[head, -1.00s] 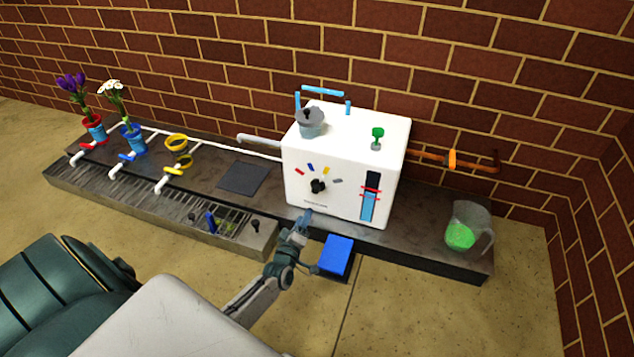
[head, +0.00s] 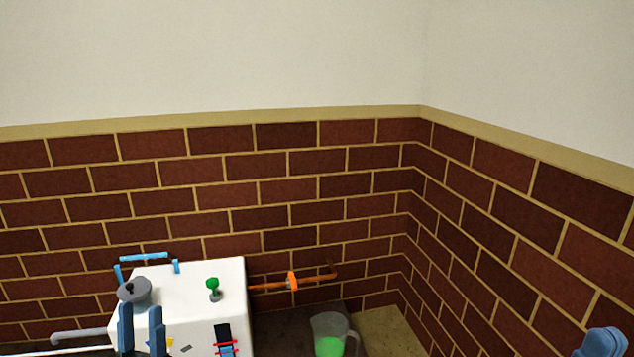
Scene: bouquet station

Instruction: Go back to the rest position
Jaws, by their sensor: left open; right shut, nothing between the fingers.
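My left gripper (head: 142,330) shows at the bottom left, its two blue fingers upright and apart, with nothing between them. It stands in front of the white machine box (head: 190,300) in the picture and covers part of its front. My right gripper (head: 603,342) shows at the bottom right corner, its blue fingers together and empty, in front of the brick side wall. The lower parts of both grippers and both arms are out of the picture.
The box carries a grey knob-like part (head: 135,290), a green knob (head: 213,287) and a blue pipe (head: 144,257). An orange pipe valve (head: 292,281) is on the back wall. A jug with green liquid (head: 330,335) stands right of the box. Brick walls (head: 330,190) meet at the corner.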

